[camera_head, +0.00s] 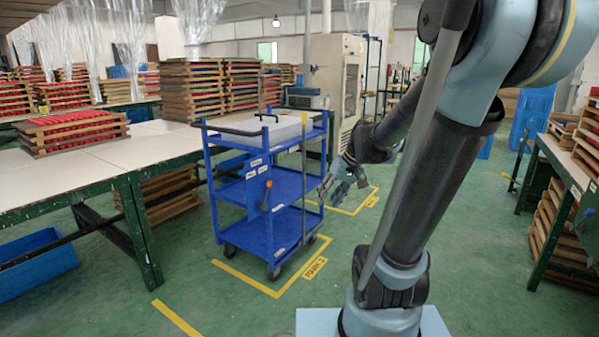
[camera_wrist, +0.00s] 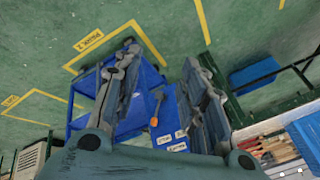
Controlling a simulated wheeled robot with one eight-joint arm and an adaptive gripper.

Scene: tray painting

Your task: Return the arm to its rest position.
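My arm rises at the right of the head view and bends back down to my gripper (camera_head: 334,190), which hangs in the air beside the right side of the blue cart (camera_head: 230,190). In the wrist view my gripper (camera_wrist: 162,58) has its two fingers spread wide apart, with nothing between them but the view of the cart (camera_wrist: 140,122) and floor behind. An orange-handled tool (camera_head: 267,192) hangs on the cart's side panel; it also shows in the wrist view (camera_wrist: 155,112). I cannot tell the exact distance between gripper and cart.
A long white-topped table (camera_head: 90,165) with stacked wooden trays (camera_head: 190,92) stands left. A green-framed bench (camera_head: 560,165) with trays stands right. A grey cabinet (camera_head: 335,75) stands behind the cart. Yellow floor lines (camera_head: 275,291) mark the cart's place. Green floor in front is clear.

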